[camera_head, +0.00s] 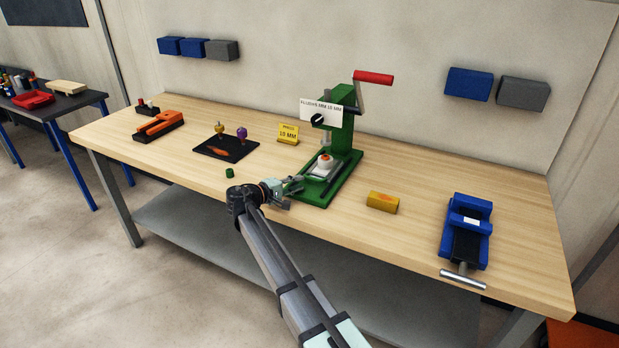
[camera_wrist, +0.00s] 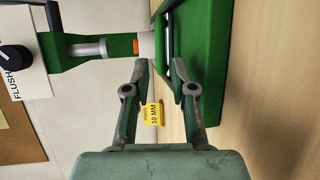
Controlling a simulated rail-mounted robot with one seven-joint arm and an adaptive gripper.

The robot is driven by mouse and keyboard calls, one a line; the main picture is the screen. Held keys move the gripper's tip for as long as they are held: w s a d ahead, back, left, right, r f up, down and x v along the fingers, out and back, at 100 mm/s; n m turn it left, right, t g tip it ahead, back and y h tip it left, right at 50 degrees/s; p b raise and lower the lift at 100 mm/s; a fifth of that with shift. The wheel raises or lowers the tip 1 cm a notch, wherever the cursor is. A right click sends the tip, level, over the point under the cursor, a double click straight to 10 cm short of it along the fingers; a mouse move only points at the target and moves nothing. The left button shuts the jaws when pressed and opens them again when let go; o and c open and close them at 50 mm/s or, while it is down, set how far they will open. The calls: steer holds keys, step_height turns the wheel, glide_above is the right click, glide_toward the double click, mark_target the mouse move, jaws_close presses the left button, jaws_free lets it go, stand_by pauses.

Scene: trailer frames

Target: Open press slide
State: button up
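The green press (camera_head: 342,122) stands at the back middle of the workbench, with a red-gripped lever (camera_head: 374,78). A pale slide plate (camera_head: 318,175) lies on its green base (camera_head: 318,196) and carries a white piece with an orange top (camera_head: 326,160). My gripper (camera_head: 293,187) is at the front left of this base. In the wrist view the fingers (camera_wrist: 158,72) are spread with a gap between them. One finger is close to the green base (camera_wrist: 203,65) and a dark strip along it. Contact cannot be told. The white and orange piece (camera_wrist: 143,46) shows beyond the fingertips.
A yellow 10 MM sign (camera_head: 288,134), a black mat with small parts (camera_head: 214,152) and a small green cylinder (camera_head: 229,173) lie left of the press. A yellow block (camera_head: 383,202) and a blue vise (camera_head: 466,232) are right. Bench (camera_head: 270,210) between them is clear.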

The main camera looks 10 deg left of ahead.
mark_target(311, 179)
steer(key=p+x, duration=0.1)
steer(key=x, duration=0.5)
steer(key=shift+s+f, duration=0.1)
jaws_close()
